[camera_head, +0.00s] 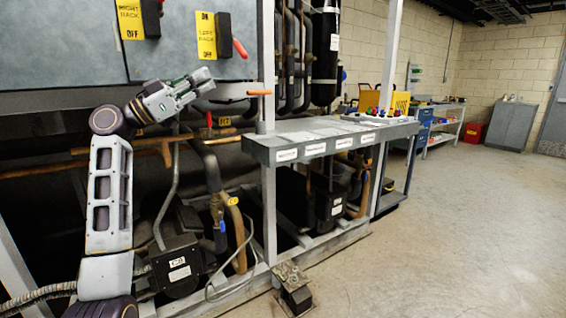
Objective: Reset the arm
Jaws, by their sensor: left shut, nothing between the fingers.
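My left arm (108,190) comes up from the lower left and bends at its upper joint toward the right. My left gripper (205,79) is shut and empty, pointing up and to the right. It is in front of the grey panel, below the yellow switch label marked OFF (206,36). I cannot tell how far it is from the panel or the pipes behind it. My right arm and right gripper are not in view.
The compressor rack has a grey labelled shelf (262,150), copper pipes and a red-handled switch (240,48) close to my left gripper. A metal pedal-like block (293,288) stands on the floor. The concrete floor (450,230) at right is clear.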

